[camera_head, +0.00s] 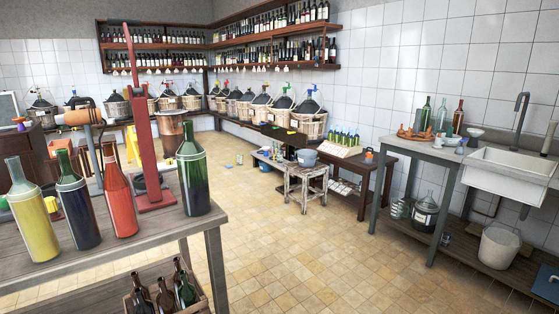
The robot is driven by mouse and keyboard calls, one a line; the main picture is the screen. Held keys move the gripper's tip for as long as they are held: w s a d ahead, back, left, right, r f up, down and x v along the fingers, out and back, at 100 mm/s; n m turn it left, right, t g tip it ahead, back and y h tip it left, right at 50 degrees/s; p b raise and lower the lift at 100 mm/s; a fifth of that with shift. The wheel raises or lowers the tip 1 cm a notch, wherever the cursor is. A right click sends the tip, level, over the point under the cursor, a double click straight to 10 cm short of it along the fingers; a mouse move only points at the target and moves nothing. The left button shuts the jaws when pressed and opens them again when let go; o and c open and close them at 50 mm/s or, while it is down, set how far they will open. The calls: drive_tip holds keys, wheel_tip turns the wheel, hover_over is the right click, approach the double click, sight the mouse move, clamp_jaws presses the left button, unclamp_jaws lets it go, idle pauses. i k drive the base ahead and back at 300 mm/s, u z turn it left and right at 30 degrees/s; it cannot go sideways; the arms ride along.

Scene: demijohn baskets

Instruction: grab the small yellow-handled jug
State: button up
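I cannot surely pick out a small jug with a yellow handle. A row of basketed demijohns with coloured tops stands on the long bench at the back, including one with a green top (284,104) and a large one in a wicker basket (311,123). One demijohn (261,108) seems to have a yellowish top, too small to tell. My gripper does not show in this view.
A near wooden table (150,226) holds several bottles and a red lever device (144,110). A crate of bottles (164,296) is below. A white stool (304,183) stands mid-room. A sink (515,172) is at right.

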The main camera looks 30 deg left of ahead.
sight(280, 156)
drive_tip(key=u, duration=1.05)
drive_tip(key=i, duration=6.05)
drive_tip(key=u, duration=1.1)
drive_tip(key=i, duration=3.3)
drive_tip(key=z, duration=0.4)
